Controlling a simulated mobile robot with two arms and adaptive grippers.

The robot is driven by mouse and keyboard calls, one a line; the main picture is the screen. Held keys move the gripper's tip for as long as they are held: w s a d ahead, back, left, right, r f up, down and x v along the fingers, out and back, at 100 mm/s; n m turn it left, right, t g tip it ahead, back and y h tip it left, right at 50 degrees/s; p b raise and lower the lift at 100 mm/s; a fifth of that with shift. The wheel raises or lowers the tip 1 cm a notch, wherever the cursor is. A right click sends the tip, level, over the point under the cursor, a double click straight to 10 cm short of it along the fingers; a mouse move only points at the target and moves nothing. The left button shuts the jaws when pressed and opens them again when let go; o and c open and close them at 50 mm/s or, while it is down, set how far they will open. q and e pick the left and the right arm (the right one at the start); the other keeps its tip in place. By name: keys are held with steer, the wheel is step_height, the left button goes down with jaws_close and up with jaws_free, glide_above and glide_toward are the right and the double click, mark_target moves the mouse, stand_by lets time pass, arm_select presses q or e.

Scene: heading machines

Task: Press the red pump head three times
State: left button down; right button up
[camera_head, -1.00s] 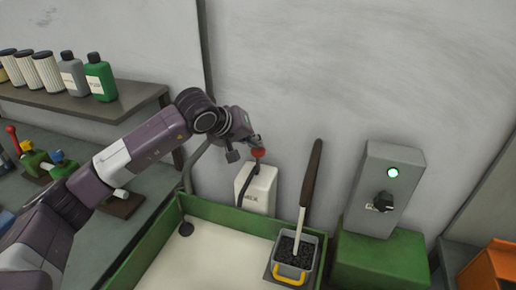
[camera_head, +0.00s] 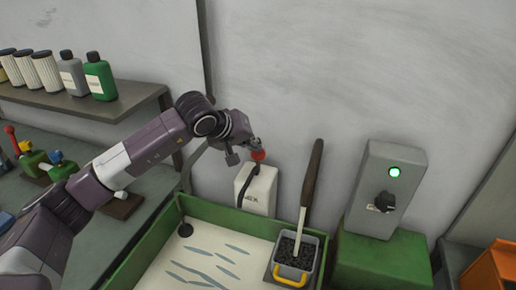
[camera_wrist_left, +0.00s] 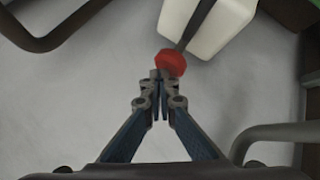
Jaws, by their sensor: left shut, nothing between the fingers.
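The red pump head (camera_head: 258,155) sits on top of a white dispenser bottle (camera_head: 260,192) against the wall, behind the green-edged tray. A dark spout curves down from it. My left gripper (camera_head: 255,144) is shut and empty, with its fingertips right at the pump head. In the left wrist view the closed fingertips (camera_wrist_left: 160,76) lie at the near edge of the red pump head (camera_wrist_left: 171,63); I cannot tell whether they touch it. The white bottle (camera_wrist_left: 208,22) shows beyond it. My right gripper is not in view.
A green-walled tray (camera_head: 225,213) lies in front of the bottle, with bluish streaks on its pale floor. A grey bin (camera_head: 314,262) of dark granules holds a long-handled tool (camera_head: 312,175). A grey switch box (camera_head: 404,168) with a lit green lamp stands right.

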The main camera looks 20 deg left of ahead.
arm_select(q)
steer(key=shift+s+f, duration=0.1)
steer(key=shift+f, duration=0.25)
steer(key=shift+r, duration=0.15)
steer(key=shift+r+p, duration=0.45)
steer(key=shift+r, duration=1.1)
steer(key=shift+r, duration=0.15)
step_height(320, 180, up, 5)
steer(key=shift+f+p, duration=0.1)
steer(key=shift+p, duration=1.1)
stand_by(0.4)
